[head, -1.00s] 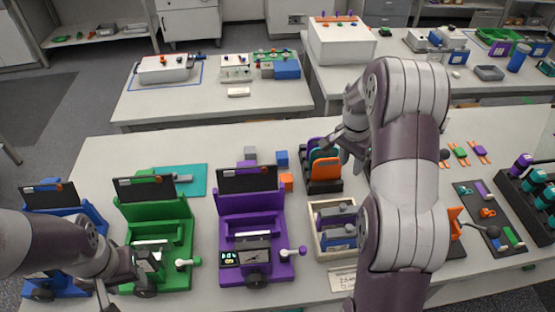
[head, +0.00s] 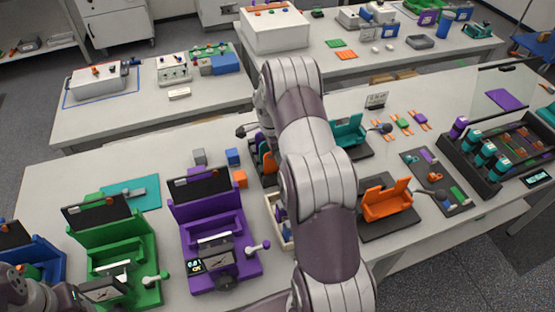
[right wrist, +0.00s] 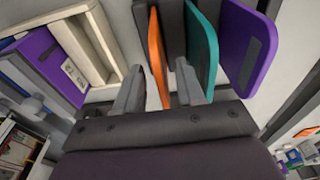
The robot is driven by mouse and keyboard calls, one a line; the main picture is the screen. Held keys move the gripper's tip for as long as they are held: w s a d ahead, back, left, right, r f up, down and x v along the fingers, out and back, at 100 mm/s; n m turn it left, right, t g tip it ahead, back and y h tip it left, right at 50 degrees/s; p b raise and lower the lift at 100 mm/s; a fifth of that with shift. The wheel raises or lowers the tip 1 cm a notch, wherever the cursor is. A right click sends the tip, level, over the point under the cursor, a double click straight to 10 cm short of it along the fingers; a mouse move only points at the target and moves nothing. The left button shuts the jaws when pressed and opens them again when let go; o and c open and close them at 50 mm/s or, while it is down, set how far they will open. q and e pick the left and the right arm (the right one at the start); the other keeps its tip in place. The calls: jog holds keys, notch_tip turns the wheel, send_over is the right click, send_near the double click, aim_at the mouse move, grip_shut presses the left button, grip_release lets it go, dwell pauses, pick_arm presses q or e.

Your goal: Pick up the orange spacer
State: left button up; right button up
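A thin orange plate (right wrist: 158,60), which looks like the orange spacer, stands on edge in a rack with a dark divider, a teal plate (right wrist: 203,45) and a purple plate (right wrist: 248,45). My right gripper (right wrist: 160,88) is open, with one finger on each side of the orange plate's near end. Gaps show beside the plate. In the head view my right arm hides most of the rack, leaving a sliver of orange plate (head: 271,166). My left gripper is at the lower left edge of the head view, its fingers not clear.
A small orange cube (head: 240,180) lies by a blue cube (head: 233,157) and a grey cube (head: 199,156). The purple cycler (head: 226,229) and green cycler (head: 133,245) stand to the left. A cream tray (right wrist: 88,50) is close left of my right gripper.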

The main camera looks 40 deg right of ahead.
jog(key=shift+w+d+f, duration=0.1)
jog(key=shift+f, duration=0.5)
jog(key=shift+w+d+f, duration=0.1)
jog(key=shift+f, duration=0.45)
jog(key=shift+s+r, duration=0.1)
jog(key=shift+s, duration=0.1)
grip_shut()
jog(key=shift+w, duration=0.1)
